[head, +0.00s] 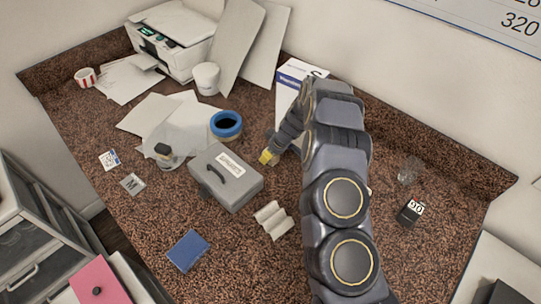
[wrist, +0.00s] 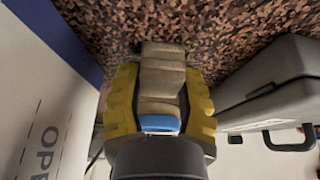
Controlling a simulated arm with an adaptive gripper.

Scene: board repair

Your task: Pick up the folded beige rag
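The folded beige rag (head: 272,219) lies on the speckled table in the head view. It looks pale cream, with several rounded folds, just right of the grey toolbox's front corner. My gripper (head: 268,157) has yellow fingertips, points down and stands behind the rag, apart from it in the head view. In the wrist view its yellow fingers (wrist: 160,92) are spread apart. A tan, ridged thing (wrist: 162,75) shows between them, with a small blue strip at its lower end. It resembles the rag, but I cannot tell its depth or whether the fingers touch it.
The grey toolbox (head: 226,180) is close to my gripper's left. A white and blue box (head: 289,88) stands behind it. A blue-rimmed roll (head: 226,124) lies behind the toolbox. A blue block (head: 188,250) lies at the front left. The table around the rag is mostly clear.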

